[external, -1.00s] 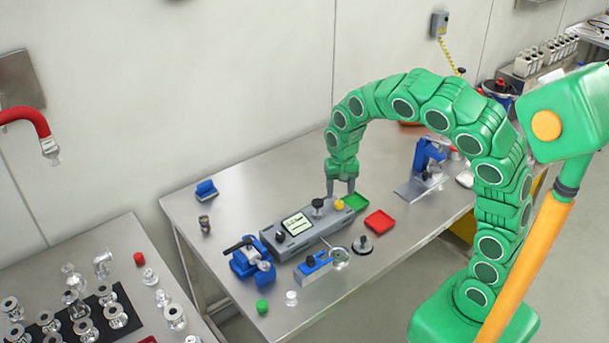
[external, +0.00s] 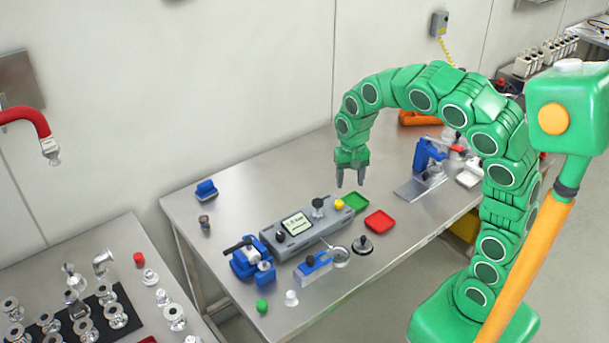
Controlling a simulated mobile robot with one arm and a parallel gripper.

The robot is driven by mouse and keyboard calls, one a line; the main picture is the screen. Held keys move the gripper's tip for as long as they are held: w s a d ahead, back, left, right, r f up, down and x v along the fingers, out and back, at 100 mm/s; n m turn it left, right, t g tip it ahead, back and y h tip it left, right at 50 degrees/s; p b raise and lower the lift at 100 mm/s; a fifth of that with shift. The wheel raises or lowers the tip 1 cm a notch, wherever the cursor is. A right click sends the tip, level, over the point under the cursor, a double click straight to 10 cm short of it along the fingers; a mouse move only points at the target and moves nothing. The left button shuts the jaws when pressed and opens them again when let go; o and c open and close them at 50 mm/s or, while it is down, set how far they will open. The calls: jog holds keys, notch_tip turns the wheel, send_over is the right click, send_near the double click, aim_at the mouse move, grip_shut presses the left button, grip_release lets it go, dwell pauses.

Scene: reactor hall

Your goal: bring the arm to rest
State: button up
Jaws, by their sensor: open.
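My green segmented arm arches over the right part of the steel table (external: 240,194) from its base at the lower right. My gripper (external: 350,184) hangs pointing down with its two grey fingers apart and nothing between them.
A blue stand (external: 428,158) is to the right. The table's back left is mostly clear.

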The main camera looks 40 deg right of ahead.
jog(key=s+d+r+n, duration=0.1)
jog(key=s+d, duration=0.4)
jog(key=s, duration=1)
jog(key=s+d+r+n+g, duration=0.1)
jog(key=s+d+n, duration=0.3)
jog(key=s, duration=1)
jog(key=shift+s+d+n+g, duration=0.3)
jog(key=shift+s+d, duration=0.1)
jog(key=shift+d, duration=0.2)
jog(key=shift+r, duration=0.1)
